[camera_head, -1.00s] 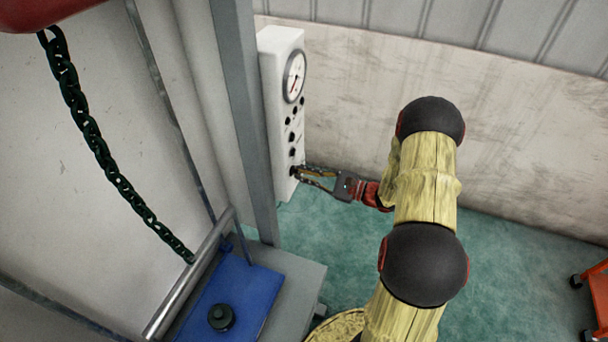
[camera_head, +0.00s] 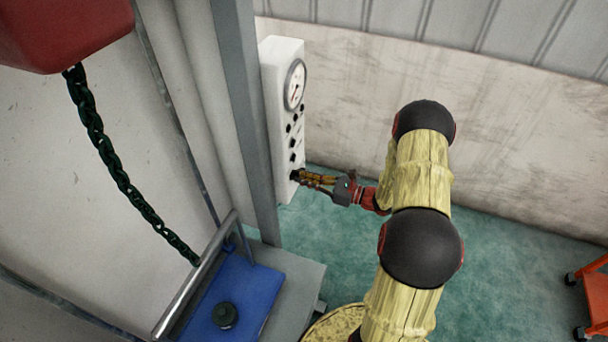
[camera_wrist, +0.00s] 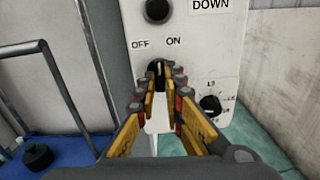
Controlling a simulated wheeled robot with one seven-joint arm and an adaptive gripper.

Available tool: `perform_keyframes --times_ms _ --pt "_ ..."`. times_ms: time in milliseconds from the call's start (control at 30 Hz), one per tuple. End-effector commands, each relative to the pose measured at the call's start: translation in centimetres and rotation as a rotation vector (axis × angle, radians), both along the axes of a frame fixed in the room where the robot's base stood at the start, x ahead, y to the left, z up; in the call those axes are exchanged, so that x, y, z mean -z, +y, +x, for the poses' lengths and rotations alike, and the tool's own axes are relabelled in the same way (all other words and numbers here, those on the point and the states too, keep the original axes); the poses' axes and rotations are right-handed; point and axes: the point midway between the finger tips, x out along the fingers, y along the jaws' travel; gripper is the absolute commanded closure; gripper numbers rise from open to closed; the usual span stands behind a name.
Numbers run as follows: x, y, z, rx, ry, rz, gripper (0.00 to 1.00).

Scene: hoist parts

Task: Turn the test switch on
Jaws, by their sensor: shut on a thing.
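The test switch (camera_wrist: 157,70) is a small black knob below the printed OFF and ON labels on the white control panel (camera_head: 282,120). In the wrist view my gripper (camera_wrist: 160,82) has its fingertips on both sides of this knob, shut on it. The knob's pointer looks roughly upright between the labels, but the fingertips partly hide it, so I cannot tell its exact setting. In the head view my gripper (camera_head: 303,177) reaches the lower part of the panel's face from the right, and the knob is hidden there.
Another black knob (camera_wrist: 210,104) with printed marks sits lower right on the panel, and a black button (camera_wrist: 157,10) is above. A gauge (camera_head: 295,85) is at the panel's top. A grey post (camera_head: 245,110) stands left of it. A chain (camera_head: 125,180) hangs at left.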

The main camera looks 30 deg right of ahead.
Motion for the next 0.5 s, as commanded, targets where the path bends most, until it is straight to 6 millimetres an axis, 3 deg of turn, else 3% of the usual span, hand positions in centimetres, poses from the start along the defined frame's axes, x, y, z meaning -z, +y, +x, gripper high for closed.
perform_keyframes --times_ms 500 --pt "-0.18 0.01 -0.01 0.001 0.235 0.301 1.00"
